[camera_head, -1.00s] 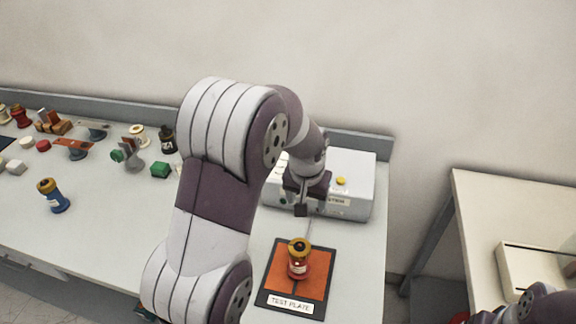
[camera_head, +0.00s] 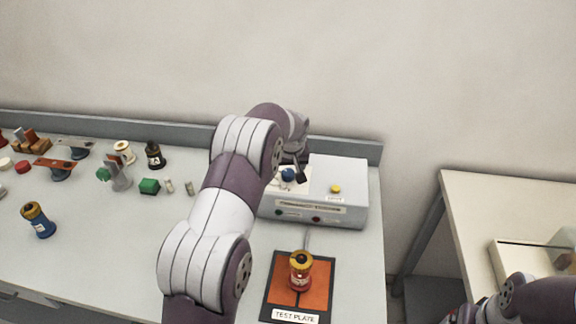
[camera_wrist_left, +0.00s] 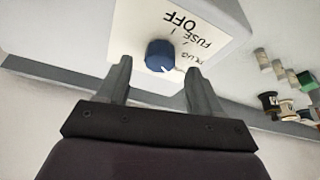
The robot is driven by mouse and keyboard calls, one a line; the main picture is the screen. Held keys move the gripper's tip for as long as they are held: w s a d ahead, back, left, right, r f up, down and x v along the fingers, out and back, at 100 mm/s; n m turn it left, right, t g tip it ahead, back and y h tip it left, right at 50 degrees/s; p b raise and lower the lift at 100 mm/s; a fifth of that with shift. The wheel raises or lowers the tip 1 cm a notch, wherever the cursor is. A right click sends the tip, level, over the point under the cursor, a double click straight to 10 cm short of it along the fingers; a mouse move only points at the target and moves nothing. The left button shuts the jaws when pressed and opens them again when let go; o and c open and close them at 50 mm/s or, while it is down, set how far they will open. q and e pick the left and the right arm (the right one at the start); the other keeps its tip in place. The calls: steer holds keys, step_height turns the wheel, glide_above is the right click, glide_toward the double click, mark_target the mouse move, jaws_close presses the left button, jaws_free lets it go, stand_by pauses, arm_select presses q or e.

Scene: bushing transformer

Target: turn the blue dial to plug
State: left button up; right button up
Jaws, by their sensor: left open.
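The blue dial (camera_head: 288,175) is on the white panel of the grey tester box (camera_head: 345,205). In the left wrist view the dial (camera_wrist_left: 158,55) is beside the printed words OFF, FUSE and PLUG. A white mark shows at its lower right, on the side of PLUG; its exact setting is hard to tell. My left gripper (camera_head: 298,172) is beside the dial at the box. In the wrist view this gripper (camera_wrist_left: 158,75) is open, with one finger on each side of the dial and a gap to it. My right gripper is out of view; part of that arm shows at lower right.
A red bushing with a yellow top (camera_head: 301,270) stands on the orange test plate (camera_head: 318,293) in front of the box. A yellow button (camera_head: 336,189) is on the box top.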

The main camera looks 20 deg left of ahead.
arm_select(q)
steer(key=shift+x, duration=0.9)
steer(key=shift+w+a+f, duration=0.1)
steer(key=shift+w+f, duration=0.05)
steer(key=shift+f, duration=0.1)
